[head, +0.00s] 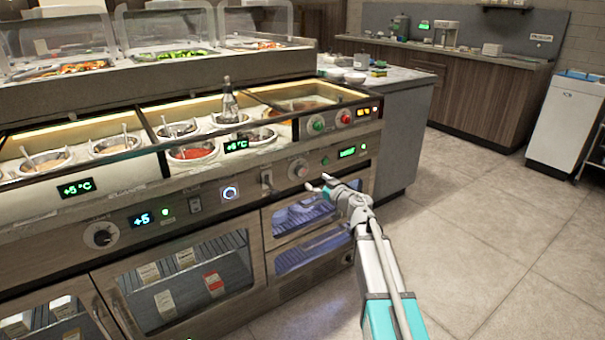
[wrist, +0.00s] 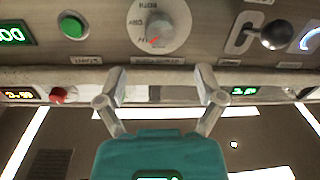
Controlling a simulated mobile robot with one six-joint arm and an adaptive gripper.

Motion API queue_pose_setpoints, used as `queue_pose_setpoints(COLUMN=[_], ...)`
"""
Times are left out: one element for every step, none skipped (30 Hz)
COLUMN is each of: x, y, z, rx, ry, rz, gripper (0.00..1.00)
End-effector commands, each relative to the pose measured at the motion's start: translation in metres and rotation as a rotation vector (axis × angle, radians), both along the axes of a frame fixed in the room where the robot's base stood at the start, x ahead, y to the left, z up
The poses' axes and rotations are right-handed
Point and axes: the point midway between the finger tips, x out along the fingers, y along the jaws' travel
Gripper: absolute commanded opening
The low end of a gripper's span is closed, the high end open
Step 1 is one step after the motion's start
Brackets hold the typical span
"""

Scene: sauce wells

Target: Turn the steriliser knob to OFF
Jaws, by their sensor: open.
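The steriliser knob (head: 298,168) is a pale round dial on the counter's front panel, left of a green button and a lit green display. In the wrist view the knob (wrist: 155,25) shows at the top centre, seen upside down. Its red pointer mark is at the grip's lower edge, toward the lower left. Some dial lettering shows, including what looks like BOTH and DRY; OFF is not readable. My gripper (head: 320,182) is open and empty, just right of and below the knob in the head view. In the wrist view my gripper's fingertips (wrist: 162,82) are spread below the knob, apart from it.
A green button (wrist: 72,24) and a black-knobbed lever (wrist: 276,34) flank the knob. A red button (wrist: 58,95) sits on the upper ledge. Sauce wells (head: 190,152) lie above the panel. Open floor (head: 480,230) is to the right.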

Motion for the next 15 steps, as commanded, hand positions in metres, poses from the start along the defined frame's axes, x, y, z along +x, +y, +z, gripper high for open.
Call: queue_pose_setpoints(x=[0.010, 0.014, 0.019, 0.023, 0.027, 0.032, 0.036, 0.039, 0.044, 0.047, 0.050, 0.054, 0.056, 0.058, 0.061], y=[0.005, 0.007, 0.010, 0.013, 0.016, 0.019, 0.022, 0.024, 0.027, 0.029, 0.031, 0.033, 0.035, 0.037, 0.038], z=[0.000, 0.000, 0.000, 0.000, 0.000, 0.000, 0.000, 0.000, 0.000, 0.000, 0.000, 0.000, 0.000, 0.000, 0.000], rx=[0.000, 0.000, 0.000, 0.000, 0.000, 0.000, 0.000, 0.000, 0.000, 0.000, 0.000, 0.000, 0.000, 0.000, 0.000], ry=[0.000, 0.000, 0.000, 0.000, 0.000, 0.000, 0.000, 0.000, 0.000, 0.000, 0.000, 0.000, 0.000, 0.000, 0.000], rz=[0.001, 0.001, 0.001, 0.001, 0.001, 0.001, 0.001, 0.000, 0.000, 0.000, 0.001, 0.001, 0.001, 0.001, 0.000], gripper=[0.87, 0.87, 0.87, 0.87, 0.87, 0.87, 0.87, 0.87, 0.87, 0.87, 0.87, 0.87, 0.87, 0.87, 0.87])
